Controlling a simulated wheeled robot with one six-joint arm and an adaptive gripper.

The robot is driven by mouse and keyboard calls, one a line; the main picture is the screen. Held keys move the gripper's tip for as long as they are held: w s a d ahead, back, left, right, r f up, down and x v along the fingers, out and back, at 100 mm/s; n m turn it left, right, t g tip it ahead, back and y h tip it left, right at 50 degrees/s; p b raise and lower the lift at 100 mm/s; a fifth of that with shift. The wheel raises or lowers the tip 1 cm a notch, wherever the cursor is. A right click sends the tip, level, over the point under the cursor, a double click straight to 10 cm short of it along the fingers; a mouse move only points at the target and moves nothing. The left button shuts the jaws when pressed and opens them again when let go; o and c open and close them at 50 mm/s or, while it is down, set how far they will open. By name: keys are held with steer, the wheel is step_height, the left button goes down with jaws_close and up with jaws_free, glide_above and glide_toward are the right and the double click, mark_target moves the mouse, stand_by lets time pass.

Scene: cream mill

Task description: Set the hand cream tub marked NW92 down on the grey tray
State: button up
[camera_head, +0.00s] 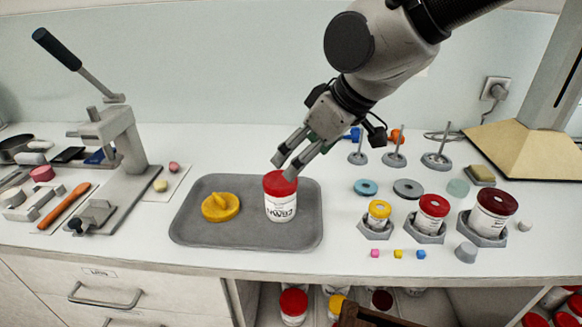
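A white tub with a red lid (281,205) stands upright on the right half of the grey tray (240,238). Dark lettering shows on its front, but I cannot read the mark for certain. My gripper (283,170) comes down from the upper right, its fingers slanting to the lower left. The two fingers are apart with nothing visible between them. The fingertips are at the tub's lid, one overlapping the lid's back edge in the picture; I cannot tell whether they touch it.
A yellow two-part object (220,207) lies on the tray's left half. A lever press (120,140) stands to the left. To the right, several lidded tubs sit in grey holders (428,238), with small coloured cubes (397,253) in front. Posts on round bases (395,158) stand behind.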

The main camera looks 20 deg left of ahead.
steer(key=shift+v, duration=0.85)
steer(key=shift+w, duration=0.1)
steer(key=w+d+r+m+t+h, duration=0.1)
steer(key=w+d+r+m, duration=0.3)
steer(key=d, duration=0.9)
steer(key=w+d+m+t+h, duration=0.1)
steer(key=w+d+m+h, duration=0.3)
steer(key=d, duration=1)
steer(key=s+d+f+m, duration=0.1)
steer(key=s+d+m, duration=0.2)
steer(key=d, duration=0.9)
steer(key=s+d+m+h, duration=0.1)
steer(key=s+d+m, duration=0.2)
steer(key=s+d, duration=0.5)
steer(key=d, duration=0.4)
steer(key=shift+f+m, duration=0.4)
steer(key=shift+w, duration=0.1)
